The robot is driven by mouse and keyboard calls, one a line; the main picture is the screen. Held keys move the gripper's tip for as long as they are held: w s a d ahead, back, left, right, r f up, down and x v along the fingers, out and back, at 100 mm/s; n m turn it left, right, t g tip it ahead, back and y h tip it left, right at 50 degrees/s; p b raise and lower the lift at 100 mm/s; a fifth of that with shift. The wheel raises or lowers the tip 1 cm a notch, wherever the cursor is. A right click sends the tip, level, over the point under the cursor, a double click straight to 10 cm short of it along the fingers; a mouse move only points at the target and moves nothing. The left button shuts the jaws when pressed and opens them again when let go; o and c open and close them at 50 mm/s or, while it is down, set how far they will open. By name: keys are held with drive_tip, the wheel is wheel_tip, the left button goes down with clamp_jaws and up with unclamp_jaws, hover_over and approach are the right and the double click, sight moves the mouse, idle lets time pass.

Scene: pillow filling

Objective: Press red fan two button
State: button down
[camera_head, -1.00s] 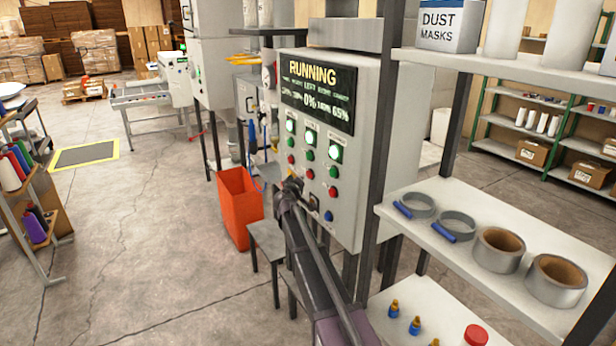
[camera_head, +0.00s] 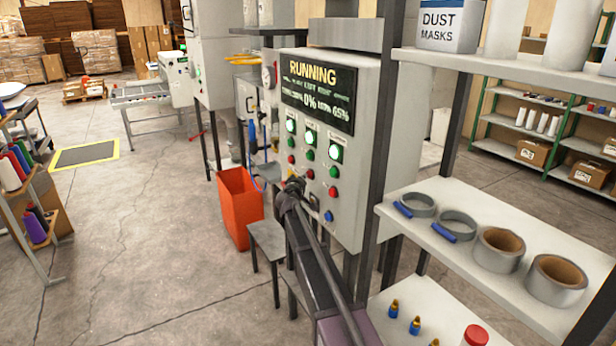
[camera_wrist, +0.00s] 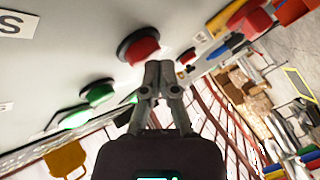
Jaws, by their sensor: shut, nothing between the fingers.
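The grey control panel (camera_head: 350,215) has a lit screen reading RUNNING and columns of green lamps, green buttons and red buttons. The middle-column red button (camera_head: 310,172) shows in the head view; I cannot read the fan labels. My gripper (camera_wrist: 162,68) is shut and empty. In the wrist view its tips overlap the right edge of a large red button (camera_wrist: 138,44); whether they touch it I cannot tell. A green button (camera_wrist: 97,92) and a lit green lamp (camera_wrist: 75,118) lie to its lower left. A smaller red button (camera_wrist: 187,56) lies to the right.
A shelf (camera_head: 400,190) with tape rolls stands right of the panel, close to my arm. A grey stool (camera_head: 266,236) and an orange bin (camera_head: 238,208) stand left of my arm.

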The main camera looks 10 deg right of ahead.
drive_tip(key=shift+w+d, duration=0.1)
drive_tip(key=shift+d, duration=0.25)
idle(0.8)
drive_tip(key=shift+a, duration=0.15)
drive_tip(key=shift+s+a, duration=0.3)
drive_tip(key=shift+a, duration=0.4)
drive_tip(key=shift+a, duration=0.1)
drive_tip(key=shift+s+a, duration=0.25)
drive_tip(key=shift+a, duration=0.5)
drive_tip(key=shift+s+a, duration=0.25)
drive_tip(key=shift+a, duration=0.55)
drive_tip(key=shift+s+a, duration=0.25)
drive_tip(key=shift+a, duration=0.5)
